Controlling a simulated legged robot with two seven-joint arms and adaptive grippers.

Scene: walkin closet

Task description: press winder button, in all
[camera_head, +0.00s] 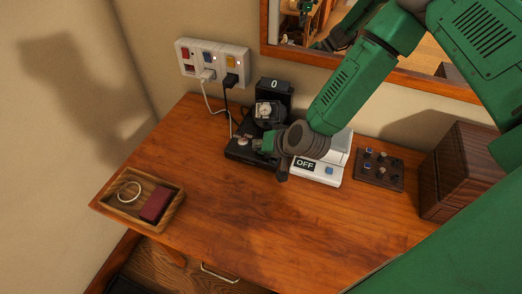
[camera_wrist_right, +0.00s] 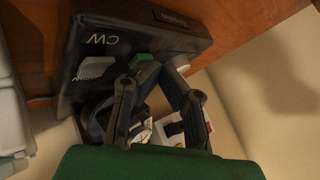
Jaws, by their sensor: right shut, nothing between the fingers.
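The black watch winder (camera_head: 240,149) stands at the back of the wooden desk. Its upright display (camera_head: 274,85) reads "0", and a watch (camera_head: 264,110) sits in its holder. In the right wrist view the winder's dark base (camera_wrist_right: 135,38) carries the letters "CW" and a pale grey patch (camera_wrist_right: 96,67), which I cannot identify for sure as the button. My right gripper (camera_head: 262,146) is shut and empty, low over the winder's base. Its fingertips (camera_wrist_right: 148,66) look close to the base; contact is unclear. My left gripper is out of view.
A white device (camera_head: 335,160) reading "OFF" stands right beside the winder. A dark knob board (camera_head: 379,169) and a wooden box (camera_head: 458,172) are farther right. A wall outlet panel (camera_head: 212,63) has two cords. A wooden tray (camera_head: 127,213) lies left; the front desk is clear.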

